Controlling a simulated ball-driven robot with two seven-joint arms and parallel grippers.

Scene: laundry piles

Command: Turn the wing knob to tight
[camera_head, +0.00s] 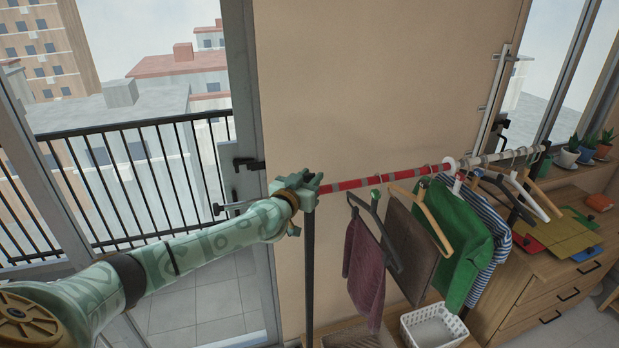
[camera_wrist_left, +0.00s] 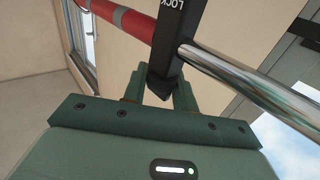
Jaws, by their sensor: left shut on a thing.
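The clothes rail (camera_head: 350,184), striped red and grey, runs from my left gripper toward the right wall. My left gripper (camera_head: 308,188) is at the rail's left end, at the top of a dark upright post (camera_head: 309,270). In the left wrist view, its green fingers (camera_wrist_left: 160,92) are shut on a black wing-shaped part, which I take for the wing knob (camera_wrist_left: 172,45). White letters reading LOCK show on its upper part. The striped rail (camera_wrist_left: 128,18) lies left of it and a chrome rod (camera_wrist_left: 245,78) lies right. The knob is hidden by the gripper in the head view. My right gripper is not in view.
Several garments hang from the rail, including a maroon one (camera_head: 364,265) and a green one (camera_head: 462,245). A white basket (camera_head: 432,328) stands below. A wooden dresser (camera_head: 545,290) with folded cloths is at the right. A glazed balcony door (camera_head: 250,120) is behind my left arm.

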